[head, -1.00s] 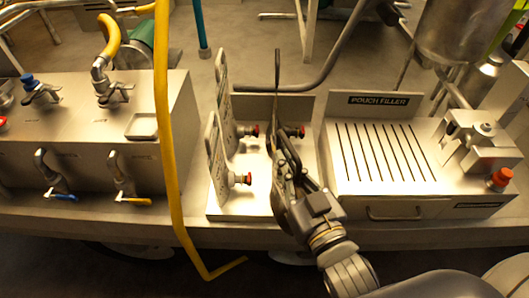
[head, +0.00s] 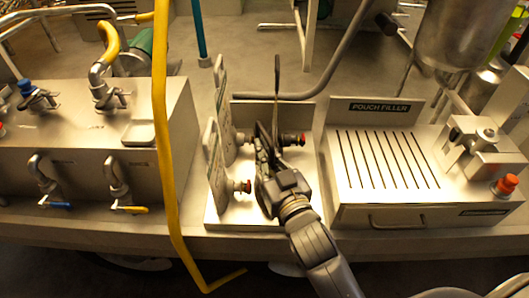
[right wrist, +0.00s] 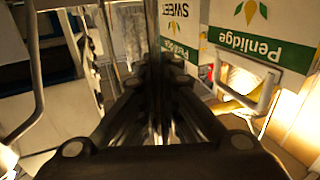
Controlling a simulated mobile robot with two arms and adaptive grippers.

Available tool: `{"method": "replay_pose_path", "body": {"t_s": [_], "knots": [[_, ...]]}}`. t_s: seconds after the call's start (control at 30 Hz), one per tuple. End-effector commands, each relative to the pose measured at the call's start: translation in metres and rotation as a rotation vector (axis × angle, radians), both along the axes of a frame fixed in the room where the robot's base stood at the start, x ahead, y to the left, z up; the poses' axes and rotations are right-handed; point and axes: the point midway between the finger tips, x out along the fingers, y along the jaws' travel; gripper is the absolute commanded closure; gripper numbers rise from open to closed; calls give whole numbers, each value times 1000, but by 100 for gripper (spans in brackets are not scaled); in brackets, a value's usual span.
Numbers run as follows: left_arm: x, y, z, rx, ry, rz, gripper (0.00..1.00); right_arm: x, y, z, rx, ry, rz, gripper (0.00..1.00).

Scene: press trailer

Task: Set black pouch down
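A thin dark upright thing, seen edge-on and likely the black pouch (head: 277,85), rises above my right gripper (head: 266,140) in the head view. My right gripper appears shut on its lower part, over the steel tray with the red knobs (head: 240,215). In the right wrist view the dark fingers (right wrist: 158,75) point away from the camera, with a narrow dark edge (right wrist: 151,30) between them. The pouch's faces are hidden, and I cannot tell whether its bottom touches the tray. My left gripper is not in view.
White printed upright panels (head: 212,170) stand just left of my right gripper. Red knobs (head: 245,186) stick out beside them. The slotted pouch filler (head: 385,160) is to the right. A yellow pipe (head: 162,120) stands to the left, before a steel valve box (head: 60,130).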

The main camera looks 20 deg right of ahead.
Motion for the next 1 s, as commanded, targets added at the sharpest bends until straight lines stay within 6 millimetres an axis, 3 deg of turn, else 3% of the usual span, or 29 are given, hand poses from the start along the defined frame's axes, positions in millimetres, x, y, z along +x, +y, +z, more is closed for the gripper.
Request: {"method": "replay_pose_path", "body": {"t_s": [0.33,0.43,0.47,0.83,1.0], "knots": [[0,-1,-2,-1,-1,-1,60,0,0,-4,1,-1,0,100],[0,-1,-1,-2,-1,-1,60,0,0,-3,1,-1,0,77],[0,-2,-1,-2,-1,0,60,0,0,-3,1,-1,0,75],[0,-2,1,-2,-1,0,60,0,0,1,1,-2,1,75],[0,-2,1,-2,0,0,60,-16,-2,-2,3,3,0,75]]}}
